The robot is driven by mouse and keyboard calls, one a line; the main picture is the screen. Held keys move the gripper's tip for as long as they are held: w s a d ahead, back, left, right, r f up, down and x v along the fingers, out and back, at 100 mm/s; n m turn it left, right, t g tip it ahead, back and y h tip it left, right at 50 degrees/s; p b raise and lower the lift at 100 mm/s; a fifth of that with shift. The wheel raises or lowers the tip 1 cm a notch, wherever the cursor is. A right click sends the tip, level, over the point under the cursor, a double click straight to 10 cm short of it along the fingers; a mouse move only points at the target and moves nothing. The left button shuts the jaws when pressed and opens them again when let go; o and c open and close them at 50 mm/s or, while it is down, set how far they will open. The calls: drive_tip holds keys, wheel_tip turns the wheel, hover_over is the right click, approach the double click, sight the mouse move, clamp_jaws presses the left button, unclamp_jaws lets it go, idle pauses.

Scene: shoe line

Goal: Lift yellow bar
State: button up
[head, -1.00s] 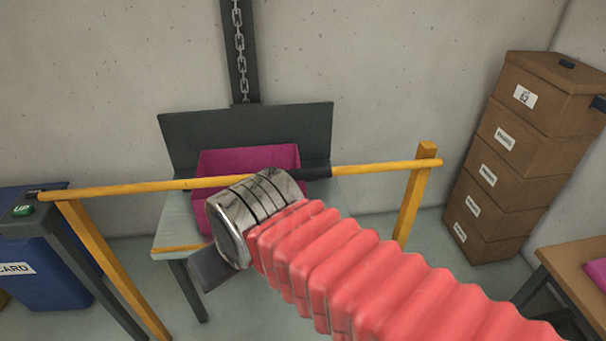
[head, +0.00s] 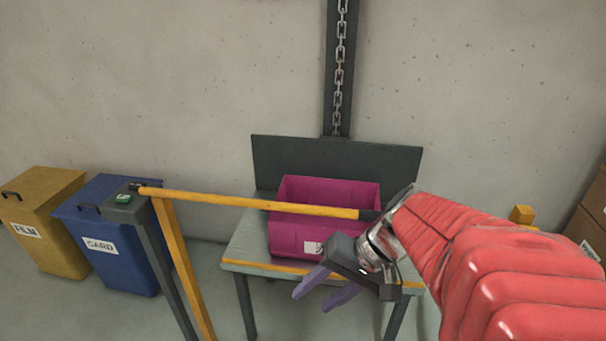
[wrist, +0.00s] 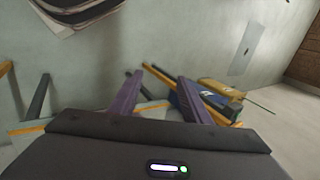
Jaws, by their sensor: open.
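The yellow bar (head: 250,202) lies level across the front of the work table, its left end at a grey post with a green button. A dark grip section sits near its right part, partly hidden by my arm. My gripper (head: 327,292) has two purple fingers, spread apart and empty, below and in front of the bar. In the wrist view the open fingers (wrist: 158,98) show nothing between them that they touch. The bar's right end is hidden behind my red arm sleeve.
A magenta crate (head: 330,192) stands on the table (head: 245,250) behind the bar. A grey post with a green button (head: 123,198) stands at left, near a blue CARD bin (head: 100,265) and a yellow FILM bin (head: 45,250). A chain (head: 340,70) hangs on the wall.

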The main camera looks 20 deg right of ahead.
drive_tip(key=d+r+m+t+h, duration=0.1)
drive_tip(key=d+m+t, duration=1)
drive_tip(key=d, duration=1.8)
drive_tip(key=shift+t+h, duration=0.7)
drive_tip(key=shift+t, duration=0.1)
drive_tip(key=x, duration=1.3)
drive_tip(key=shift+w+a, duration=0.15)
drive_tip(key=shift+w, duration=0.25)
drive_tip(key=shift+c, duration=0.6)
clamp_jaws()
